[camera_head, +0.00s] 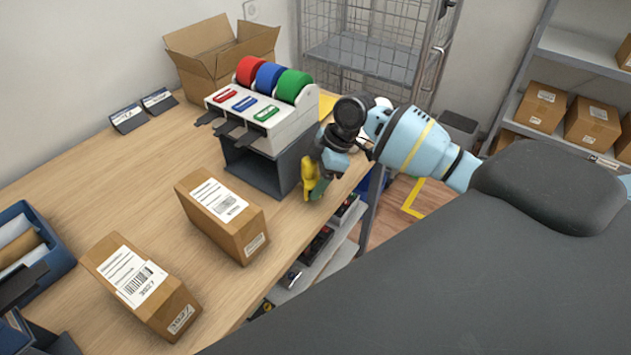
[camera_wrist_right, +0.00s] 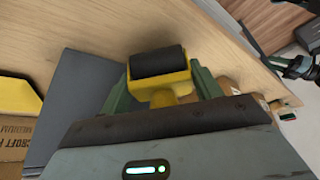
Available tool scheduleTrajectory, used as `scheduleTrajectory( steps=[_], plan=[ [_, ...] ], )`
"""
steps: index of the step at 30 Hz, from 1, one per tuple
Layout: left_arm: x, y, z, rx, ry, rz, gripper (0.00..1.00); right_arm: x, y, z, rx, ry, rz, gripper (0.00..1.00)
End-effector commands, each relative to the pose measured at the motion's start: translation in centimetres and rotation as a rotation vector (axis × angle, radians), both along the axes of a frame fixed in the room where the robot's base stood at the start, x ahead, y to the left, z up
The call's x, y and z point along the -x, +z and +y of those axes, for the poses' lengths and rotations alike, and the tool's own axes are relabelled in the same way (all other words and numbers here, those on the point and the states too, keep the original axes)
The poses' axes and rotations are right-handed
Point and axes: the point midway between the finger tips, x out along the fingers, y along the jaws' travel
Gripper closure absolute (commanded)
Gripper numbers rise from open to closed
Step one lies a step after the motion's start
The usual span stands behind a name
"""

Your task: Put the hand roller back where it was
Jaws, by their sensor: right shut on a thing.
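The hand roller shows in the right wrist view as a black roller (camera_wrist_right: 158,63) in a yellow frame (camera_wrist_right: 172,93). My right gripper (camera_wrist_right: 163,84) is shut on its yellow part, with a green finger on each side. In the head view the yellow of the hand roller (camera_head: 308,178) shows at my right gripper (camera_head: 318,182), by the table's right edge, just right of the dark stand (camera_head: 262,165) under the tape dispenser. Whether the roller touches the table cannot be told. My left gripper is not in view.
The tape dispenser (camera_head: 290,122) carries red, blue and green rolls. Two labelled parcels (camera_head: 246,228) (camera_head: 165,310) lie nearer on the wooden table (camera_head: 130,190). An open carton (camera_head: 200,75) stands behind. A blue bin (camera_head: 52,262) is at left. Shelves (camera_head: 335,255) sit below the table edge.

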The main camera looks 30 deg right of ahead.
Motion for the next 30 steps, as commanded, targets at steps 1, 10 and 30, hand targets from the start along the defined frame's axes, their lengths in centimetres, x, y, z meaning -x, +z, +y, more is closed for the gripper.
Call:
scheduleTrajectory(
  steps=[1,10,30],
  plan=[
    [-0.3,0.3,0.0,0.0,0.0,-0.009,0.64,0.0,-0.5,0.0,-0.001,0.0,-0.002,0.62],
    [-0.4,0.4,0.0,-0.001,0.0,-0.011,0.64,0.0,-1.6,0.0,-0.001,0.0,-0.002,0.62],
    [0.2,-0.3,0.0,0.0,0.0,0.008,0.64,0.2,-3.5,-0.1,0.005,0.0,0.01,0.3]
  ],
)
